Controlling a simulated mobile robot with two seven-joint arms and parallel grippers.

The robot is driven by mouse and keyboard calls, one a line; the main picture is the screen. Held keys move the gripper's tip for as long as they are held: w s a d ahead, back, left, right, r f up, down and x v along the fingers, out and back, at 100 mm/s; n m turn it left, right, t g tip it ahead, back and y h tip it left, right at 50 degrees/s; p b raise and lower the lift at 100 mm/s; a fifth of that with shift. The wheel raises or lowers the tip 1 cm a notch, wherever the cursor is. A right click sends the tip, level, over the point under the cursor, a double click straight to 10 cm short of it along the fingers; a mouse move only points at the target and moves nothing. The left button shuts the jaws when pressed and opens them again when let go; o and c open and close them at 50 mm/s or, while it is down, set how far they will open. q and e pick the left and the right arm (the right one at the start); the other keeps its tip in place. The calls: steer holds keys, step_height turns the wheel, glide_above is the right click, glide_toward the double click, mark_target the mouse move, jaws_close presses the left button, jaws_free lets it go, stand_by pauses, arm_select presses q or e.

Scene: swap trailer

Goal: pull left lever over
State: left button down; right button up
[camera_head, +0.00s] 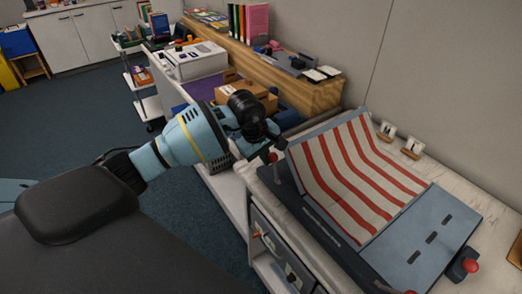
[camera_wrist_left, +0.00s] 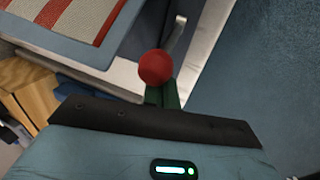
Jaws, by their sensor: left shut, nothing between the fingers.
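The left lever ends in a red ball knob (camera_head: 272,157) at the left corner of the trailer board with red and white stripes (camera_head: 352,165). In the left wrist view the knob (camera_wrist_left: 155,67) sits right at the tips of my green fingers (camera_wrist_left: 163,94), and a grey metal bar (camera_wrist_left: 176,34) shows just behind it. My left gripper (camera_head: 276,147) is shut with nothing in it, beside the knob. I cannot tell whether the fingers touch the knob. The lever's lower part is mostly hidden. My right gripper is not in view.
Another red knob (camera_head: 470,265) is at the board's right end. The board lies on a white worktop (camera_head: 465,190) against the wall. A cardboard box (camera_head: 246,92), a white machine (camera_head: 196,60) and a wooden shelf (camera_head: 300,88) stand behind my left arm. Blue floor (camera_head: 85,110) is open at left.

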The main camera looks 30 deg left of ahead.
arm_select(q)
steer(key=shift+s+d+r, duration=0.1)
steer(key=shift+s+d, duration=0.1)
steer(key=shift+d, duration=0.4)
steer(key=shift+s+d+r, duration=0.1)
steer(key=shift+s+d, duration=0.1)
steer(key=shift+d, duration=0.35)
steer(key=shift+f, duration=0.25)
steer(key=shift+a, duration=0.1)
arm_select(e)
steer(key=shift+w+d+r, duration=0.15)
steer(key=shift+w+r, duration=0.15)
steer(key=shift+r, duration=0.1)
arm_select(q)
steer(key=shift+w+a, duration=0.1)
